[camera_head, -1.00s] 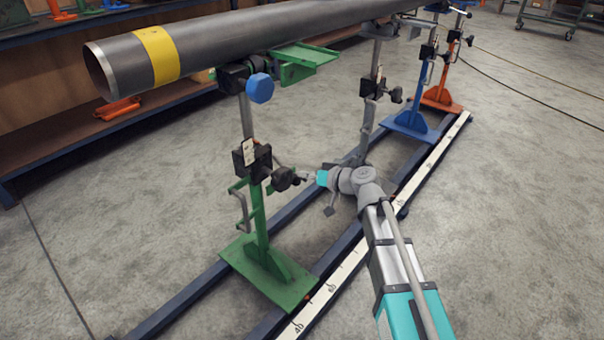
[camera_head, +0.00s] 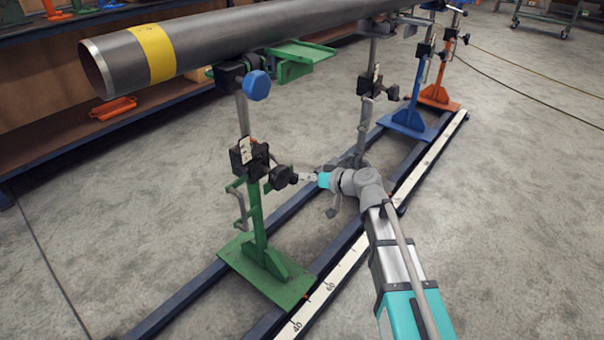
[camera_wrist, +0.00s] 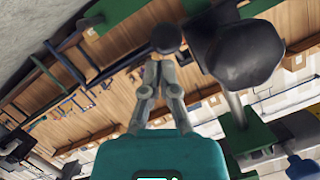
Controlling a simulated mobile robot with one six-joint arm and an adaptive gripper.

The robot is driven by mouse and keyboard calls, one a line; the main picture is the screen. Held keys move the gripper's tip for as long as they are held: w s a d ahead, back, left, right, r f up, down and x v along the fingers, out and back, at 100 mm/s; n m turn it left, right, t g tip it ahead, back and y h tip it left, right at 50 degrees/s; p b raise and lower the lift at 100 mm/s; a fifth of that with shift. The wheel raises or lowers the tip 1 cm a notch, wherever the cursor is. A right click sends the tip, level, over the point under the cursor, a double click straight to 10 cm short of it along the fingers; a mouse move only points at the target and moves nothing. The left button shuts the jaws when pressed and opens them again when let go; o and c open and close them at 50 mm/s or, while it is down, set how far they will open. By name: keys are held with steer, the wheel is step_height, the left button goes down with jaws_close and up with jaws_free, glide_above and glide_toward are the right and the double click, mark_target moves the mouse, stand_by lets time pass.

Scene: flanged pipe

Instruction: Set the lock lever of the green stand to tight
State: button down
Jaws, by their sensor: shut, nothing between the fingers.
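The green stand (camera_head: 258,230) stands upright on the rail at the near end and bears the grey pipe. A black clamp block (camera_head: 247,157) with a white label sits on its post, and a dark knob (camera_head: 282,177) sticks out to the right. My gripper (camera_head: 302,177) is shut and empty, just right of that knob. In the wrist view my closed fingertips (camera_wrist: 161,66) lie just below a small dark ball (camera_wrist: 166,38), with the large dark knob (camera_wrist: 245,50) to the right. I cannot tell whether the fingertips touch the ball. The lever's setting is not clear.
The grey pipe (camera_head: 215,42) with a yellow band runs above. A grey stand (camera_head: 366,110), a blue stand (camera_head: 409,120) and an orange stand (camera_head: 437,92) stand farther along the rail (camera_head: 345,262).

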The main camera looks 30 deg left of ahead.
steer(key=d, duration=0.8)
steer(key=shift+s+d+r+p, duration=0.15)
steer(key=shift+d+r+p, duration=0.05)
steer(key=shift+r+p, duration=0.2)
steer(key=s+d+f+m+h+p, duration=0.25)
steer(key=d+m+h, duration=0.2)
steer(key=d, duration=0.95)
steer(key=s+d+f+m+g+h+p, duration=0.1)
steer(key=s+d+m+h+p, duration=0.3)
steer(key=d, duration=1)
steer(key=d+f+m+h+p, duration=0.25)
steer(key=d+h, duration=0.35)
steer(key=d, duration=0.8)
step_height(320, 180, up, 38)
steer(key=p, duration=3.6)
steer(key=shift+r+m+p, duration=0.15)
steer(key=shift+m+p, duration=0.15)
steer(key=shift+p, duration=0.1)
